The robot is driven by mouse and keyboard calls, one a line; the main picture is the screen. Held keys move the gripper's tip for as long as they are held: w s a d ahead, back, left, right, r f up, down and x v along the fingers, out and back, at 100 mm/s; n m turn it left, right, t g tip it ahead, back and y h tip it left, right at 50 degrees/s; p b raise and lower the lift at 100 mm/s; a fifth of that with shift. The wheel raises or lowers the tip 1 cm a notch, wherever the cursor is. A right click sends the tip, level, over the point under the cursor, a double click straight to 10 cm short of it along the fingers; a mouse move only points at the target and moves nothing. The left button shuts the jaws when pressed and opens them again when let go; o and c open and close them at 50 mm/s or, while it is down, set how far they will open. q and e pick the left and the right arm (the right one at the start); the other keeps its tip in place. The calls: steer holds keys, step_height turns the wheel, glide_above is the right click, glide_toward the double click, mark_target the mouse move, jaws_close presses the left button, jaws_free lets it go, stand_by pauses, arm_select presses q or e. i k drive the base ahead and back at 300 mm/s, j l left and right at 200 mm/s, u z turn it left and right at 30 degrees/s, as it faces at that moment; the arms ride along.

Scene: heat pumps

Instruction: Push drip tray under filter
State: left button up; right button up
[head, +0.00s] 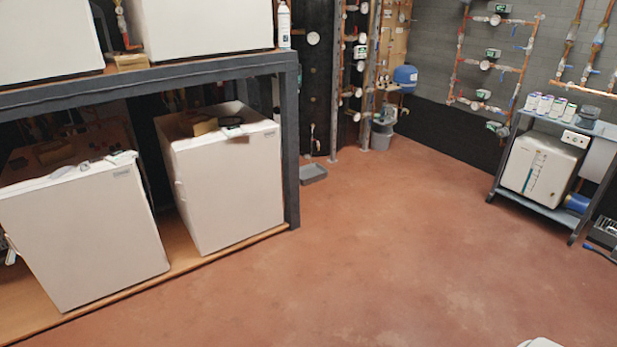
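A shallow grey tray (313,172), likely the drip tray, lies on the red floor at the back, just right of the dark rack post. Above and behind it, a small copper pipe end with a fitting (313,140) hangs low against the black wall panel. I cannot tell whether this is the filter. The tray looks slightly in front of the fitting; their exact alignment is unclear at this distance. Neither of my grippers is in view.
A dark metal rack (292,150) with large white units (225,180) fills the left. A grey bucket (381,138) stands near a blue tank (405,76) at the back. A metal bench (535,205) with a white appliance (543,167) stands right. The middle floor is clear.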

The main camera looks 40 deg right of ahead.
mark_target(310, 174)
steer(key=i+l+z, duration=1)
steer(key=i, duration=0.2)
steer(key=i+z, duration=0.35)
steer(key=i+l+z, duration=0.15)
steer(key=i, duration=0.65)
steer(key=i+j+z, duration=0.2)
steer(key=i, duration=0.65)
steer(key=i+z, duration=0.15)
steer(key=i, duration=0.65)
steer(key=i+u, duration=0.15)
steer(key=i, duration=0.35)
steer(key=i+l+u, duration=0.2)
steer(key=i, duration=0.3)
steer(key=i+l+u, duration=0.15)
steer(key=i, duration=0.35)
